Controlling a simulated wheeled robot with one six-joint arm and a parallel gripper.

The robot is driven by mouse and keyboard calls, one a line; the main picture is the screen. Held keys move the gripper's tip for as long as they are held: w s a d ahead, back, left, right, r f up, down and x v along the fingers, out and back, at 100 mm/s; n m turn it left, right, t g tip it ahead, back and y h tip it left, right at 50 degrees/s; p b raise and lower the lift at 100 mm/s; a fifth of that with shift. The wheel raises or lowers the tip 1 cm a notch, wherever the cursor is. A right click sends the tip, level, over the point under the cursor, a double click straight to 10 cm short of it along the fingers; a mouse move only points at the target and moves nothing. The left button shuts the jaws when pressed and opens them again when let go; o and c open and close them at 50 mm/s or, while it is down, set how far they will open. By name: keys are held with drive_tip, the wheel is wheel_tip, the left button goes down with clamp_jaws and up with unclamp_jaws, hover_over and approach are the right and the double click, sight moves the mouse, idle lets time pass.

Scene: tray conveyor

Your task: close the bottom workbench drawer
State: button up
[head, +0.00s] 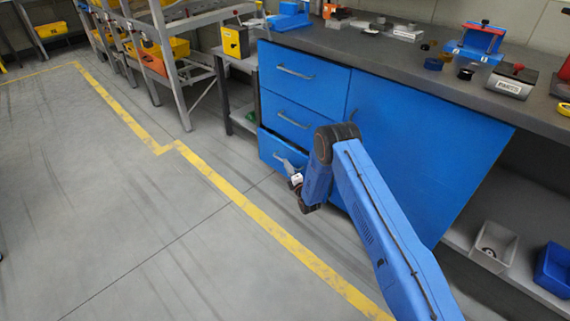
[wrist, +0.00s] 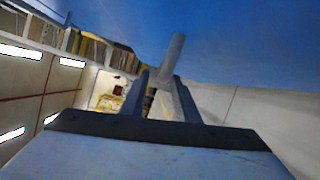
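The bottom workbench drawer (head: 268,144) is the lowest of three blue drawers at the left end of the workbench. It stands partly pulled out, with a dark gap above its front. My gripper (head: 291,168) is low in front of this drawer, and my arm hides the drawer's right part. In the wrist view, my gripper's two fingers (wrist: 162,95) stand apart. A grey bar handle (wrist: 175,55) shows between them, close to the right finger; I cannot tell if they touch. A blue front (wrist: 240,40) fills the top of that view.
The middle drawer (head: 290,118) and top drawer (head: 300,80) look closed. A blue cabinet panel (head: 425,135) is to their right. A small stand (head: 242,118) and a shelf rack with yellow bins (head: 180,48) are at the left. The floor with the yellow line (head: 230,190) is clear.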

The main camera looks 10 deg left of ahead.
sight(291, 159)
drive_tip(key=shift+x, duration=1.55)
clamp_jaws()
drive_tip(key=shift+w+d, duration=0.65)
drive_tip(key=shift+w, duration=0.2)
drive_tip(key=shift+w+d, duration=0.7)
drive_tip(key=shift+w, duration=0.15)
drive_tip(key=shift+r, duration=0.1)
unclamp_jaws()
drive_tip(key=shift+d, duration=0.15)
drive_tip(key=v, duration=1.7)
drive_tip(key=shift+s+f, duration=0.15)
drive_tip(key=shift+f, duration=0.05)
